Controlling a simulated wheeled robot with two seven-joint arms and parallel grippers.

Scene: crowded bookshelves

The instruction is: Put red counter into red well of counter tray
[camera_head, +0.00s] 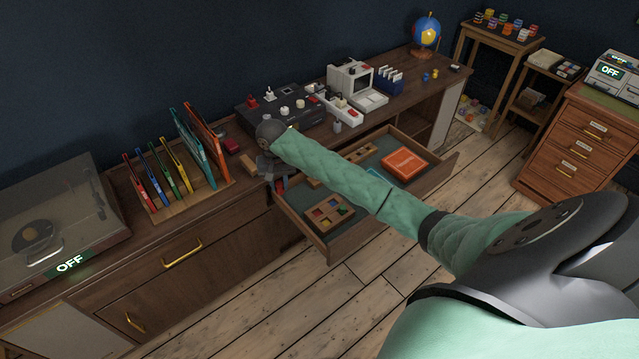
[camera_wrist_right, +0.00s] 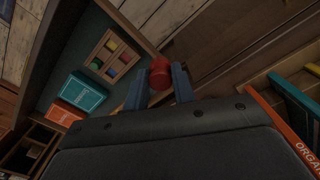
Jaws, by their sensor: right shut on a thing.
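The red counter (camera_wrist_right: 160,75) is held between the fingertips of my right gripper (camera_wrist_right: 160,85) in the right wrist view. In the head view that gripper (camera_head: 280,184) is at the left edge of the open drawer, and only a little red shows at its tips. The wooden counter tray (camera_head: 329,213) lies in the drawer to the right of the gripper, with coloured wells including red, blue and yellow. It also shows in the wrist view (camera_wrist_right: 109,58), left of the held counter and apart from it. My left gripper is not in view.
The open drawer (camera_head: 318,243) also holds an orange box (camera_head: 405,164) and a teal box (camera_wrist_right: 82,93). A rack of upright coloured folders (camera_head: 172,180) stands on the desk left of the gripper. A dark control panel (camera_head: 285,108) sits behind it.

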